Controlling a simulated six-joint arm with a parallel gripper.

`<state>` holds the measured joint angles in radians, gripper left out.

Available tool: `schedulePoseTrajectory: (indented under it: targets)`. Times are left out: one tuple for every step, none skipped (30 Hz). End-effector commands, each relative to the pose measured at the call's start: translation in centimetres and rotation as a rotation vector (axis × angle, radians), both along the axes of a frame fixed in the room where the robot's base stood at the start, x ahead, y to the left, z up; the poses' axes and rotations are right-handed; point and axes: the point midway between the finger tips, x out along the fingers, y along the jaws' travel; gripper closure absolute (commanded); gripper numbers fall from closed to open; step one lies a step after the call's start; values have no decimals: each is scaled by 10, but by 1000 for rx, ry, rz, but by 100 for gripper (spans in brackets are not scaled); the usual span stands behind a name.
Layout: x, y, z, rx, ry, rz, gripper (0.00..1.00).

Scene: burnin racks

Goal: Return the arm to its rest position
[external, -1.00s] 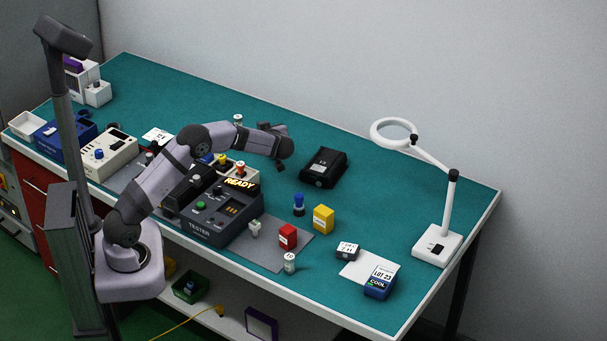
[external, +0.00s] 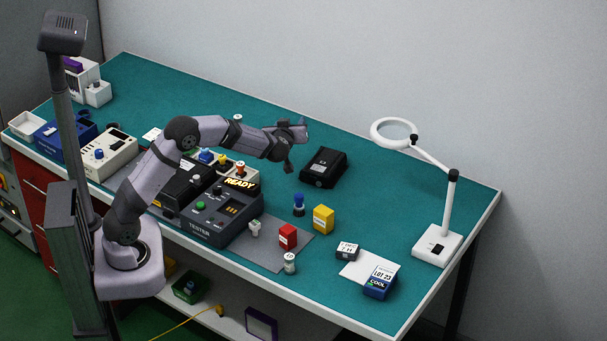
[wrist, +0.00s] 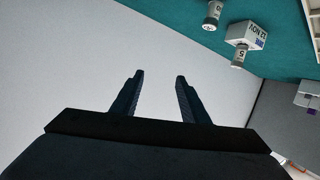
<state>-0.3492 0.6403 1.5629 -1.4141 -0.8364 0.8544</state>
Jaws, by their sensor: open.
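Part of that row is hidden behind the arm.
The tester (external: 222,210) with a READY display stands below the forearm. A black case (external: 323,167), a blue-topped piece (external: 299,205), a yellow block (external: 323,219) and a red block (external: 287,237) stand to the right. A ring lamp (external: 437,245) stands at the right end. The back bench is mostly clear.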

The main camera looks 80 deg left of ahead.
Motion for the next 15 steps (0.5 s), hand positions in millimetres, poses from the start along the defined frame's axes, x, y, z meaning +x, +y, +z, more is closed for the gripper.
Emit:
schedulePoseTrajectory:
  targets:
    - [19,-29,11,-14,-11,-126,59]
    - [29,-46,13,-28,-13,-201,59]
    - [41,-71,14,-50,-11,-300,59]
    - [47,-91,14,-70,-6,-371,59]
    - [52,-111,12,-92,5,-442,59]
    - [55,-138,10,-122,21,-529,59]
    - [55,-159,6,-150,39,-592,59]
    - [54,-179,3,-175,60,-653,59]
    - [49,-206,-4,-213,92,-728,59]
    - [43,-225,-9,-241,120,-782,59]
    - [36,-244,-14,-270,151,-833,59]
    - [24,-267,-22,-308,194,-894,59]
    - [13,-284,-27,-337,230,-937,59]
    - [1,-299,-34,-366,269,-977,59]
    - [-17,-319,-42,-405,324,-1026,59]
